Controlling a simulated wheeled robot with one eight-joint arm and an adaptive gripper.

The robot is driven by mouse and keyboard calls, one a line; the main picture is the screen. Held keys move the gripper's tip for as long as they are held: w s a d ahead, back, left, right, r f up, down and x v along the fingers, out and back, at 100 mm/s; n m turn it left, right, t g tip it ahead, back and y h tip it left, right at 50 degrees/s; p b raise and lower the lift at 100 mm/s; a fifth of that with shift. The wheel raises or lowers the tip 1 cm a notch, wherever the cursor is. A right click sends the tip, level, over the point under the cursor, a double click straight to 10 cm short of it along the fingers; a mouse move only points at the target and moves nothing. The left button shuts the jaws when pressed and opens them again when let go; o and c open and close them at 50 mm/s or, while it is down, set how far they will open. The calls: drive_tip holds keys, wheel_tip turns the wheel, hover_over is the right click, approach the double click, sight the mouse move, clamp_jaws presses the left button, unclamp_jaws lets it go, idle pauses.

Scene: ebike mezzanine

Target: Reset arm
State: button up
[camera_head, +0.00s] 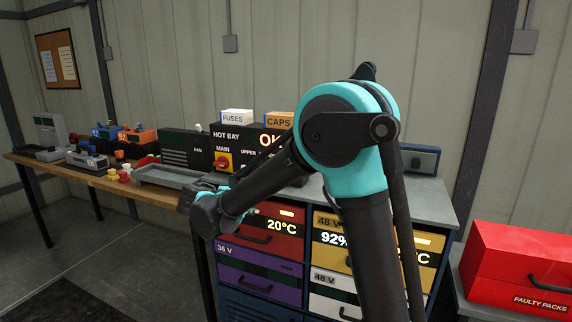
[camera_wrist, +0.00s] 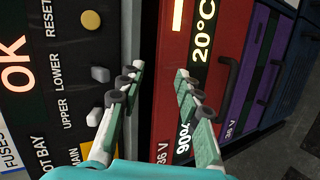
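My arm rises in the right middle of the head view, bends at a teal elbow, and its forearm slopes down to the left. Its wrist end is in front of the drawer cabinet (camera_head: 236,300), and the fingers cannot be made out there. In the wrist view my gripper (camera_wrist: 160,72) is open, with its two fingers apart and nothing between them. Beyond the fingers are the black hot bay panel (camera_wrist: 60,70) and a red drawer front (camera_wrist: 205,70) reading 20°C. The gripper appears apart from both.
The red faulty packs box (camera_head: 520,262) stands at the right. The wooden bench (camera_head: 95,180) at the left holds several tools and a grey tray (camera_head: 170,176). Fuses (camera_head: 237,117) and caps (camera_head: 279,120) boxes sit on the hot bay. Floor at the lower left is open.

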drive_tip(key=s+d+f+m+g+y, duration=0.1)
drive_tip(key=s+d+f+m+g, duration=0.2)
drive_tip(key=d, duration=0.8)
drive_tip(key=s+d+f+m+g+y, duration=0.15)
drive_tip(key=s+d+f, duration=0.4)
drive_tip(key=d, duration=0.65)
drive_tip(key=s+d+f+m+g+y, duration=0.1)
drive_tip(key=s+d+f+m+y, duration=0.1)
drive_tip(key=s, duration=0.6)
drive_tip(key=s+d+f+m+g+y, duration=0.1)
drive_tip(key=s+d+f+m+y, duration=0.2)
drive_tip(key=s+f, duration=0.4)
drive_tip(key=shift+s+d+m, duration=0.45)
drive_tip(key=shift+s+d, duration=0.3)
drive_tip(key=shift+d, duration=0.15)
